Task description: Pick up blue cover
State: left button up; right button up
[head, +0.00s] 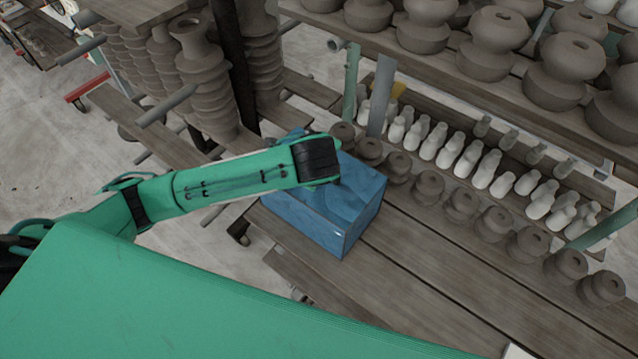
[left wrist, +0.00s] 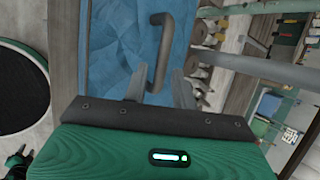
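The blue cover (head: 312,226) looks like a blue box standing on the wooden plank shelf in the head view. In the left wrist view the blue cover (left wrist: 112,45) fills the upper left, with a dark bar handle (left wrist: 161,48) on it. My left arm reaches over the cover from the left, and its wrist hides part of the top in the head view. My left gripper (left wrist: 160,88) is open, with one finger on each side of the handle's near end. I cannot tell whether the fingers touch it. My right gripper is not in view.
Rows of small brown pots (head: 462,204) and white bottles (head: 486,170) stand right of the cover. A grey post (head: 381,96) rises close behind it. Large grey pots (head: 428,22) fill the upper rack. The planks (head: 430,270) in front of the small pots are bare.

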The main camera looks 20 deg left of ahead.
aim_at(319, 186)
pick_arm(q)
jog(key=shift+x, duration=0.8)
jog(key=shift+w+a+f+p, duration=0.1)
jog(key=shift+w+f+p, duration=0.15)
jog(key=shift+w+p, duration=0.3)
jog(key=p+x, duration=0.1)
jog(key=x, duration=0.2)
jog(key=shift+a+f+p, duration=0.1)
jog(key=shift+p, duration=0.3)
jog(key=shift+w+f, duration=0.25)
jog(key=shift+f, duration=0.15)
grip_shut()
